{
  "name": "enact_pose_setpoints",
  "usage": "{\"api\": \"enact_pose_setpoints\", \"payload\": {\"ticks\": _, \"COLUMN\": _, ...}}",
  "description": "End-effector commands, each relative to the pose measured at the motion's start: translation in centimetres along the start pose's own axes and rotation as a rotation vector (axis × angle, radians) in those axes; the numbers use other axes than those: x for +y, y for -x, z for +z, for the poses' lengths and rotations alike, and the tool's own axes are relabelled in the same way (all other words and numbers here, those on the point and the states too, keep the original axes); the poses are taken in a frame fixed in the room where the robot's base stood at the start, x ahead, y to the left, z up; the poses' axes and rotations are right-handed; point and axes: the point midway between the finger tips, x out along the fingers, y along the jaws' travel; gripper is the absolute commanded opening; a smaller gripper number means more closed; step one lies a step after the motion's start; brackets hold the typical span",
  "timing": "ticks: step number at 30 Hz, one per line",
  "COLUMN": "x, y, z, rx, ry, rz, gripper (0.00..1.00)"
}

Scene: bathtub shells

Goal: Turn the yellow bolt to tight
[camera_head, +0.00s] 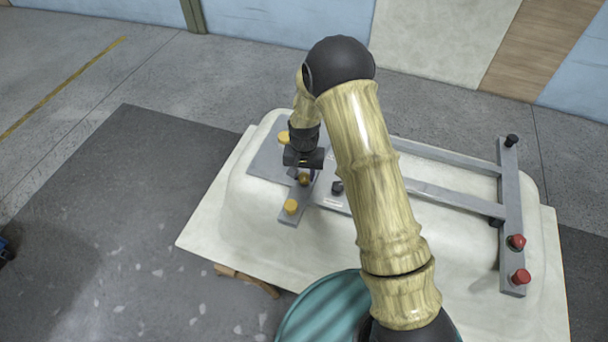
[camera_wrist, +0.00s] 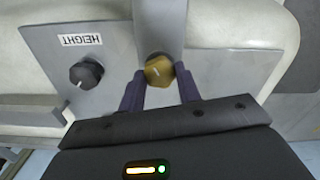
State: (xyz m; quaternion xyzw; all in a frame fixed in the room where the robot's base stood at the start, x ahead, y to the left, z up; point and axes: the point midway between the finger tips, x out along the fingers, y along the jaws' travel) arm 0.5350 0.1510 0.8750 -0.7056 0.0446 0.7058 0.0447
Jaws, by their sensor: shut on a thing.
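The yellow bolt (camera_wrist: 158,71) is a dull brass-coloured hexagonal head with a pale line on its face, set on a grey bar. In the head view the bolt (camera_head: 303,180) sits just below my gripper (camera_head: 304,168), partly hidden by it. In the wrist view my gripper (camera_wrist: 160,80) has one dark finger on each side of the bolt and is shut on it. From the frames I cannot tell how tight the bolt is.
A black knob (camera_wrist: 86,73) beside a HEIGHT label (camera_wrist: 80,40) is close to the left finger. Yellow knobs (camera_head: 290,207) (camera_head: 283,137) flank the bolt. The pale tub shell (camera_head: 250,205) carries grey rails and, at right, red knobs (camera_head: 521,277). Open floor lies left.

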Motion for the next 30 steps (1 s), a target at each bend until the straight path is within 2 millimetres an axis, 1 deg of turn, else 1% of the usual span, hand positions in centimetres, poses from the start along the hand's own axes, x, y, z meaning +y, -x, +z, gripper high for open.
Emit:
{"api": "enact_pose_setpoints", "payload": {"ticks": 9, "x": -0.09, "y": 0.01, "z": 0.06, "rx": -0.001, "ry": -0.282, "rz": 0.001, "gripper": 0.11}}
{"api": "enact_pose_setpoints", "payload": {"ticks": 15, "x": -0.13, "y": 0.03, "z": 0.06, "rx": -0.001, "ry": -0.41, "rz": 0.0, "gripper": 0.11}}
{"api": "enact_pose_setpoints", "payload": {"ticks": 21, "x": -0.14, "y": 0.03, "z": 0.05, "rx": -0.001, "ry": -0.479, "rz": -0.001, "gripper": 0.11}}
{"api": "enact_pose_setpoints", "payload": {"ticks": 30, "x": -0.13, "y": 0.03, "z": 0.03, "rx": -0.001, "ry": -0.502, "rz": -0.001, "gripper": 0.11}}
